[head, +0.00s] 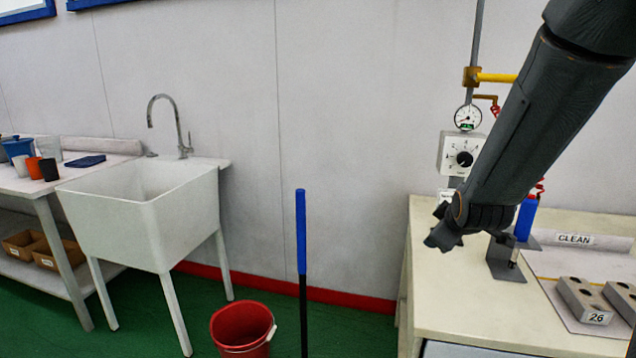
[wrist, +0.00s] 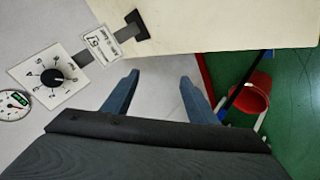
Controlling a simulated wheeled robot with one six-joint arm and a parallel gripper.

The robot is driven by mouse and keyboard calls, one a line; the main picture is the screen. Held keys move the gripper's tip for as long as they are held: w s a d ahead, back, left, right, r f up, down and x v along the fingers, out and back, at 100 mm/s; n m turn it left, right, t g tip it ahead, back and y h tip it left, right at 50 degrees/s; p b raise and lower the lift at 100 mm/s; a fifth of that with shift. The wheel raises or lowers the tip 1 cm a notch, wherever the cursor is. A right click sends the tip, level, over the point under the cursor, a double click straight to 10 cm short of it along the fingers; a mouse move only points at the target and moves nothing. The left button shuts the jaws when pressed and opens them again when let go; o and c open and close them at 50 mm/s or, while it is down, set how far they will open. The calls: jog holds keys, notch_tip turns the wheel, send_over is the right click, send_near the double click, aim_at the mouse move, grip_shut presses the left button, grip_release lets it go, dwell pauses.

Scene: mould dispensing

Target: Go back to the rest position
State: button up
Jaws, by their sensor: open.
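My gripper (wrist: 158,98) is open and empty in the wrist view, its two blue-grey fingers apart with nothing between them. In the head view my dark arm comes down from the upper right, and its end hangs above the left edge of the cream workbench (head: 450,310). The fingers are hard to make out there. Behind the arm, a dial box (head: 460,153) with a black knob is on the wall, below a round gauge (head: 467,117). The dial box (wrist: 53,77) also shows at the left of the wrist view.
Grey moulds (head: 582,298), one marked 26, lie near a CLEAN label. A red bucket (head: 243,328) and a blue-handled pole (head: 301,230) stand left of the bench. A white sink (head: 150,220) is farther left.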

jog(key=s+a+f+m+g, duration=0.2)
jog(key=s+a+m+g, duration=0.1)
jog(key=s, duration=0.6)
jog(key=s+a+f+m+g+y+p, duration=0.1)
jog(key=s+a+f+m+g, duration=0.1)
jog(key=s, duration=0.7)
jog(key=s+a+f+m+g, duration=0.2)
jog(key=s+a+g, duration=0.3)
jog(key=s, duration=0.5)
jog(key=shift+a+f+m+y+p, duration=0.15)
jog(key=shift+a+m+y+p, duration=0.25)
jog(key=shift+m, duration=0.4)
